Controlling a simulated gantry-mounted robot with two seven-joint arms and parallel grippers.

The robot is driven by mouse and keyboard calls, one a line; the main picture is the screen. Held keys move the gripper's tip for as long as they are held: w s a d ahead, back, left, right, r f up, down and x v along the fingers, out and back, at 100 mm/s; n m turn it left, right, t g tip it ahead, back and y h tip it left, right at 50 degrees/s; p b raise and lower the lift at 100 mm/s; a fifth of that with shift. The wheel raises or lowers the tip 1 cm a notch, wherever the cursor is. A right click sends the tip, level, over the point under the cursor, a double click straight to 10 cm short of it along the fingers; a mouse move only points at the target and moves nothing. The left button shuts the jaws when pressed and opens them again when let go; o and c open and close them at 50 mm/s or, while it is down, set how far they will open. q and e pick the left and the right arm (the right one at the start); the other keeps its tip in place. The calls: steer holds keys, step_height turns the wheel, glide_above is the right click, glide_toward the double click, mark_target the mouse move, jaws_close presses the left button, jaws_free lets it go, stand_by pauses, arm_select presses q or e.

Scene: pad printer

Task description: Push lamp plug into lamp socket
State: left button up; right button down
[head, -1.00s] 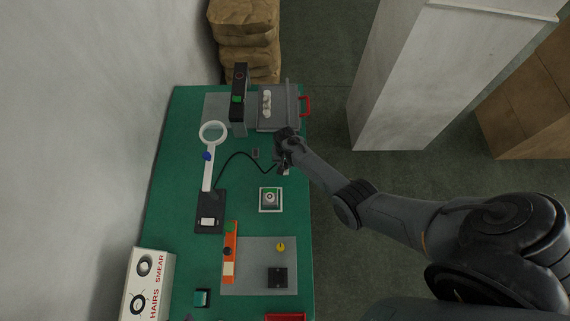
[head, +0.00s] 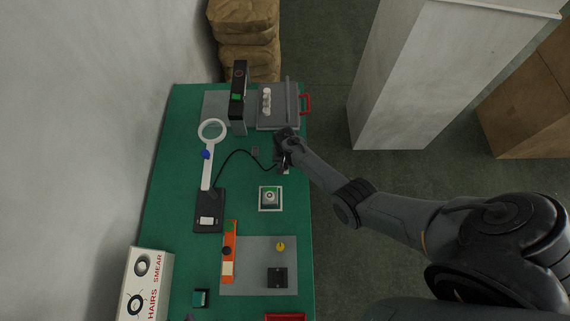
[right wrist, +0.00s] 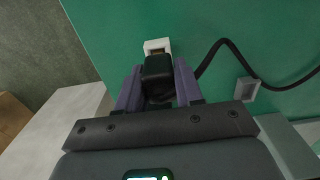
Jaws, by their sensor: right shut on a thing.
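My right gripper (head: 283,166) is at the right edge of the green table. In the right wrist view its two purple fingers (right wrist: 159,92) are shut on the black lamp plug (right wrist: 158,68). The black cable runs from the plug to the base of the ring lamp (head: 212,131). A small white block with a brownish opening, which looks like the lamp socket (right wrist: 157,46), is directly beyond the plug's front end. The plug lines up with it and hides its near part. I cannot tell how deep the plug sits in it.
A small grey block (right wrist: 246,89) stands beside the cable. A grey machine (head: 239,100) and a tray with a red handle (head: 305,104) are at the back. A white square fixture (head: 270,198) sits nearer. A tall white cabinet (head: 400,90) stands off the table's right.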

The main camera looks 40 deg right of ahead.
steer(key=shift+f+b, duration=0.3)
steer(key=shift+f, duration=0.1)
steer(key=c, duration=0.7)
jaws_free()
steer(key=shift+o, duration=0.2)
